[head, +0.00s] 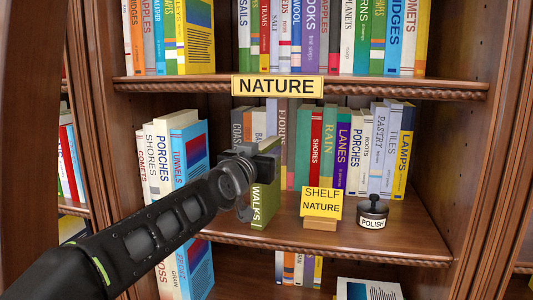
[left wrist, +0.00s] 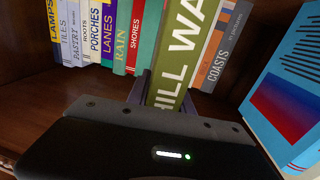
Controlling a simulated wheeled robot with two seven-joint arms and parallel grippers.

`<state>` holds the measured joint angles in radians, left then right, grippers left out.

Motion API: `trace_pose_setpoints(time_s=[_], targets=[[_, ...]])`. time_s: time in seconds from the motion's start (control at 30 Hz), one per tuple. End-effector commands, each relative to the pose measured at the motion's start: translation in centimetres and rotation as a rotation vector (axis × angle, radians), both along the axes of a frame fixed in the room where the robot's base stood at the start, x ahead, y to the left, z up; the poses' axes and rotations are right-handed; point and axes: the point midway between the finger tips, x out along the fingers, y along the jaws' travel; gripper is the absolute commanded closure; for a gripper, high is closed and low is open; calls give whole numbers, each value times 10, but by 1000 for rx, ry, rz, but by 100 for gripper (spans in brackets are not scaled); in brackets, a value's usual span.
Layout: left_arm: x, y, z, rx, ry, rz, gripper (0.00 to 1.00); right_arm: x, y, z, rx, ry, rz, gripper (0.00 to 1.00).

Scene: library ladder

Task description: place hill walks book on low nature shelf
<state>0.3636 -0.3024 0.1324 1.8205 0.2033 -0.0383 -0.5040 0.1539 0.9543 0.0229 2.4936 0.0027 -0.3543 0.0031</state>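The hill walks book is green with white lettering. In the head view its lower spine, reading WALKS (head: 262,207), shows upright below my left gripper (head: 262,155), at the low nature shelf (head: 400,237). Its upper part is hidden by the gripper. In the left wrist view the book (left wrist: 182,52) stands between my left fingers (left wrist: 165,95), which close on both its sides. Its foot is at or just above the shelf board; I cannot tell if it touches. My right gripper is in neither view.
A yellow SHELF NATURE sign (head: 321,203) and a dark POLISH tin (head: 373,210) stand at the shelf front, right of the book. A row of books (head: 330,150) stands behind. A blue TUNNELS book (head: 190,150) is at the left. The NATURE plate (head: 278,87) hangs above.

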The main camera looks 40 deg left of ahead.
Motion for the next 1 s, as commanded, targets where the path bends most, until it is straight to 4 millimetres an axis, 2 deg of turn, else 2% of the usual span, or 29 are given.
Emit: trace_pose_setpoints(time_s=[0.03,0.23,0.6,0.77,1.0], targets=[[0,0,0,0,0,0,68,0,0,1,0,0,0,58],[0,0,0,0,0,0,53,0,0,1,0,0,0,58],[-1,0,6,0,0,0,53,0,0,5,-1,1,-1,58],[-21,-5,3,1,-2,1,53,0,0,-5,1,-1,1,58],[-70,-17,2,2,-4,3,53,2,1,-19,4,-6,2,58]])
